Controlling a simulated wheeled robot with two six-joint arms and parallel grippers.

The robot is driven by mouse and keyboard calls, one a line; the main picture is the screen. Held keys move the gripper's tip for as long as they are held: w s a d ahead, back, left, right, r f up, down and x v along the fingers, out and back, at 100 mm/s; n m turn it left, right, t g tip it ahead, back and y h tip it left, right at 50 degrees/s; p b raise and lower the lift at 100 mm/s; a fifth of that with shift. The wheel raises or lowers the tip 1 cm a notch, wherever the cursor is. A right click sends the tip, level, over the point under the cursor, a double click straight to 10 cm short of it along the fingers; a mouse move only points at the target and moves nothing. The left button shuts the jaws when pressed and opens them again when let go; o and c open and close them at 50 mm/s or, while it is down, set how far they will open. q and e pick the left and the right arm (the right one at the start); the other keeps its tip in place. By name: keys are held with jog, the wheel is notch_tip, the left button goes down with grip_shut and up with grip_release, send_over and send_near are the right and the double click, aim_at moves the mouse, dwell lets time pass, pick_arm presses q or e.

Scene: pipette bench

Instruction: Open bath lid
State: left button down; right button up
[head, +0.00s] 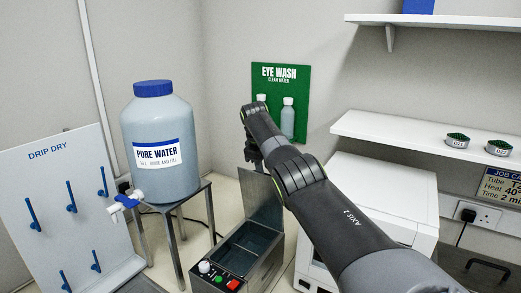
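The water bath (236,260) is a dark metal box with an open top, low in the middle of the head view. Its lid (265,208) stands steeply raised at the bath's back right side, and the inside of the basin shows. My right arm reaches in from the lower right, over the white cabinet. Its gripper (254,158) is small and dark, just above the lid's upper edge. The arm partly hides the gripper, so I cannot tell whether its fingers are open or touch the lid. My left gripper is not in view.
The bath's front panel has a white knob and green and red buttons (232,285). A PURE WATER barrel (160,115) stands on a metal stand to the left, beside a DRIP DRY rack (55,200). A white cabinet (385,190) stands right of the bath, below a shelf (400,137).

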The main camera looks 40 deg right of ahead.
jog(key=b+v, duration=0.2)
jog(key=v, duration=1.4)
jog(key=shift+a+r, duration=0.25)
jog(key=shift+d, duration=0.1)
jog(key=shift+s, duration=0.1)
